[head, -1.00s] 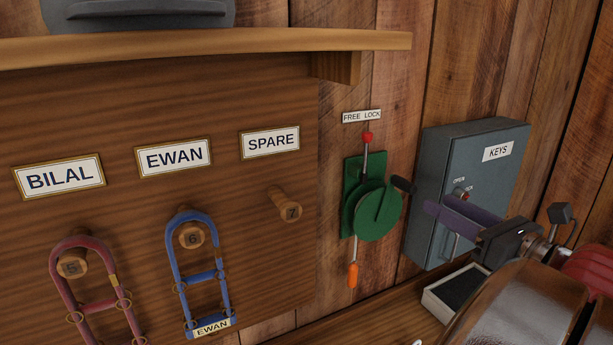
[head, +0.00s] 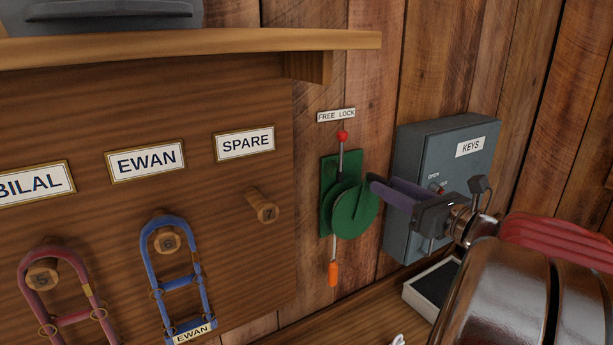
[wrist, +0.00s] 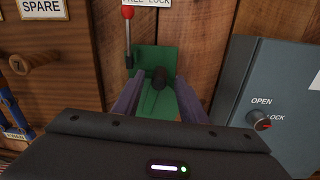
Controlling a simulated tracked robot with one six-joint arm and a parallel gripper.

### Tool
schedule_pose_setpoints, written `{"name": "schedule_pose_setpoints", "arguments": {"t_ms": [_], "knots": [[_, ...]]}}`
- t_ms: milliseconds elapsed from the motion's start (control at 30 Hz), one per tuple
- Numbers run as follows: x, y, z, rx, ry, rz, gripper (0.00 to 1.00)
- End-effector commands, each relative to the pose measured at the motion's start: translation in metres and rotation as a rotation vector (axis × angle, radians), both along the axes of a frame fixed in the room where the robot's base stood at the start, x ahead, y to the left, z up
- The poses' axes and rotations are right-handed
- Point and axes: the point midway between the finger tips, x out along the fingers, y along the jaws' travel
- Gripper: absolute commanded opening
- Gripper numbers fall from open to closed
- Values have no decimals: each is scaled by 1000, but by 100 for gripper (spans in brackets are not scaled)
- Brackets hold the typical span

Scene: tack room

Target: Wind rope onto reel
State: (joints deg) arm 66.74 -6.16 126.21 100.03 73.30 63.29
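The green reel (head: 350,212) is on a green backplate on the plank wall. A rope runs down from it to an orange end piece (head: 333,273). A lever with a red ball (head: 342,136) stands above it, under the FREE LOCK label (head: 336,115); I cannot tell which side it is set to. The reel's black crank knob (wrist: 160,77) shows in the wrist view between the purple fingers of my gripper (wrist: 158,92). The fingers are apart, with gaps beside the knob. In the head view my gripper (head: 374,186) hides the knob.
The grey KEYS box (head: 420,150) with its OPEN/LOCK knob is close to the right of my gripper. A peg board with blue (head: 160,235) and red halters is left. A shelf (head: 190,45) overhangs it. A small open box (head: 420,297) sits on the ledge below.

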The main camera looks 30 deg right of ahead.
Motion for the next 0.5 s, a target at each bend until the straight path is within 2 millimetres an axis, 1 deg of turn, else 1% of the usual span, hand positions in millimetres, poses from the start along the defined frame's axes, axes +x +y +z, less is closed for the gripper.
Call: {"name": "schedule_pose_setpoints", "arguments": {"t_ms": [33, 300, 500], "knots": [[7, 2, 0, 1, 1, 4, 38], [40, 4, 0, 0, 1, 4, 38], [57, 5, 0, 0, 1, 3, 38]]}}
